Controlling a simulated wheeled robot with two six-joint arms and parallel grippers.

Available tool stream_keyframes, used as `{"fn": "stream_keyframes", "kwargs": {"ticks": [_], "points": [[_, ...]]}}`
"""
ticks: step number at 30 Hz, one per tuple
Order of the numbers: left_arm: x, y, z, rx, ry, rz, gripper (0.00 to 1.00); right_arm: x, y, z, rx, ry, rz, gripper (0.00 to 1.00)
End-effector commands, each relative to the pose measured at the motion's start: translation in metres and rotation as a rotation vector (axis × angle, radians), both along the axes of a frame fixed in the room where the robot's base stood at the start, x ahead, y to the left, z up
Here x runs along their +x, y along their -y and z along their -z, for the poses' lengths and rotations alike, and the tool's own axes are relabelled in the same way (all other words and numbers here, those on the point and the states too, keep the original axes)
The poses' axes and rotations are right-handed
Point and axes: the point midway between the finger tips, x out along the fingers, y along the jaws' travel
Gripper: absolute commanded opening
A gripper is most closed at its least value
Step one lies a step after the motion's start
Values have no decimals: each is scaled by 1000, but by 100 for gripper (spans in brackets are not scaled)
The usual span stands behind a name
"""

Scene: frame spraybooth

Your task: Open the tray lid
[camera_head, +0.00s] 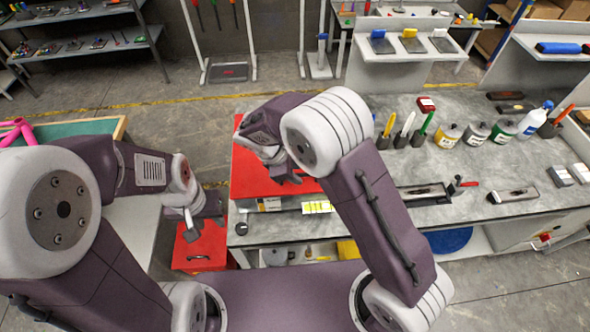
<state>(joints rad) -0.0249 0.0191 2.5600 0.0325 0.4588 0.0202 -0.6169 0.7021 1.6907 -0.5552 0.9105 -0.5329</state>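A red flat-topped box (248,178) sits at the left end of the grey workbench; I cannot tell for certain whether its top is the tray lid. My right arm hides much of it. My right gripper (287,177) is over the red top, pointing down near its middle; whether it touches is unclear. My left gripper (192,222) hangs left of the bench, above a lower red box with a dark handle (198,258). The fingers of both grippers are too small and partly hidden to tell open from shut.
The grey workbench (360,222) runs right, with brushes, several bottles (448,135) and a red-handled tool (466,182) on it. A dark metal tray (424,196) lies near its front edge. A green-topped table (85,128) with pink tubing stands at left.

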Motion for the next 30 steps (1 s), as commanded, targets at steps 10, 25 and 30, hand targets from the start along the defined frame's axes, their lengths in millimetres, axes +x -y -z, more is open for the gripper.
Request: {"fn": "stream_keyframes", "kwargs": {"ticks": [10,25,30], "points": [[0,0,0,0,0,0,36,0,0,0,0,0,0,0],[0,0,0,0,0,0,36,0,1,0,-3,-1,0,0],[0,0,0,0,0,0,36,0,1,0,-4,-2,1,0]]}}
